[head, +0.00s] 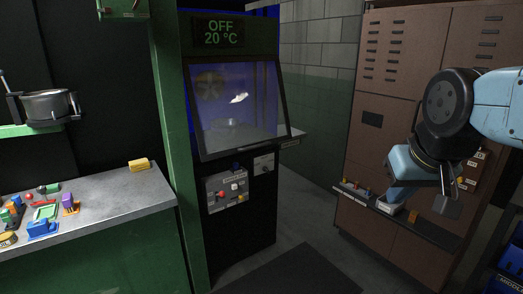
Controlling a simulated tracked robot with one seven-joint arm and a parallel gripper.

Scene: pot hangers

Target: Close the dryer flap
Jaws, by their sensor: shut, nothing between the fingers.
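The dryer is a tall dark cabinet in a green frame with a display (220,33) reading OFF 20 °C. Its flap (237,105) is a see-through pane in a dark frame on the upper front. The flap looks tilted, with its lower edge standing out from the cabinet and its lower right corner past the cabinet's side. A small pale object (238,98) shows behind the pane. My gripper (449,190) hangs at the right below my blue arm, shut and empty, far from the flap. Its fingertips are small and dark in the picture.
A control panel (228,189) with knobs and buttons sits below the flap. A grey worktop (110,200) with coloured parts and a yellow block (139,164) is at left. Brown lockers (372,85) with a narrow shelf stand behind my arm. The floor between dryer and lockers is clear.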

